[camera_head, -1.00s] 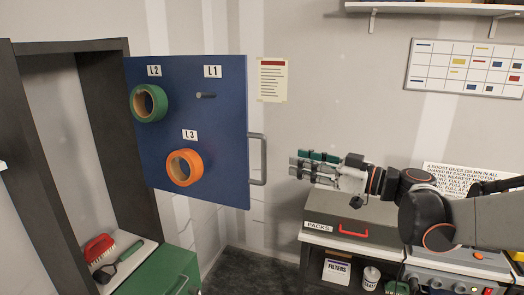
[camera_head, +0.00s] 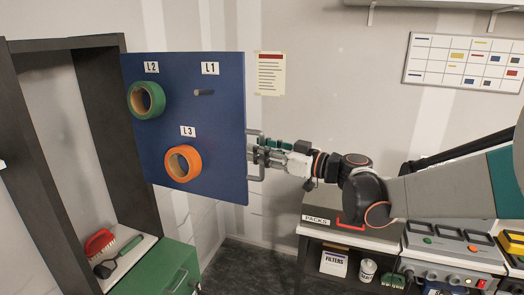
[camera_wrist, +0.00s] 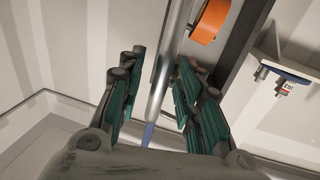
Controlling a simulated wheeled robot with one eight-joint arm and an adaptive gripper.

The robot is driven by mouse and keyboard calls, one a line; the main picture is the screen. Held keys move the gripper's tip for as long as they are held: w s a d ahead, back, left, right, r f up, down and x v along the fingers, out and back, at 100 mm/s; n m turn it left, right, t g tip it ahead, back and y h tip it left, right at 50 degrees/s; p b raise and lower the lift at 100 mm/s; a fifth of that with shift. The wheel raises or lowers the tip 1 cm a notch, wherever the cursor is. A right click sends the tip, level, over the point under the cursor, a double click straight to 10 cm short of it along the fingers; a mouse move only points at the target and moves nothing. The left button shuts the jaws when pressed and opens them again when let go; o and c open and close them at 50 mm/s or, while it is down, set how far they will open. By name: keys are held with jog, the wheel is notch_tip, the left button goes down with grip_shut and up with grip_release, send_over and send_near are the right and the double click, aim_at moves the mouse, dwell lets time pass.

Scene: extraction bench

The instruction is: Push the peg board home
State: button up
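The blue peg board (camera_head: 215,110) stands swung out beside the dark frame of an upright cabinet. It carries a green tape roll (camera_head: 134,98) by label L2, an orange tape roll (camera_head: 171,164) by L3, and a bare peg (camera_head: 204,93) by L1. A grey bar handle (camera_head: 256,180) is on its right edge. My gripper (camera_head: 256,151) is at the handle. In the wrist view, the handle bar (camera_wrist: 166,68) runs between my green-padded fingers, with gaps visible on both sides. My gripper is open. The orange roll also shows there (camera_wrist: 210,22).
The dark cabinet (camera_head: 103,140) is open at left, with a red brush (camera_head: 99,241) inside and a green box (camera_head: 160,270) at its foot. A bench with a PACKS case (camera_head: 350,222) stands below my arm at right. A paper notice (camera_head: 270,74) hangs on the wall.

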aim_at(239, 151)
grip_shut()
jog(key=s+a+b+x, duration=0.1)
jog(key=s+b+x, duration=0.1)
jog(key=x, duration=1.5)
jog(key=shift+s+a+b, duration=0.35)
jog(key=shift+b, duration=0.2)
grip_release()
jog(key=v, duration=1.2)
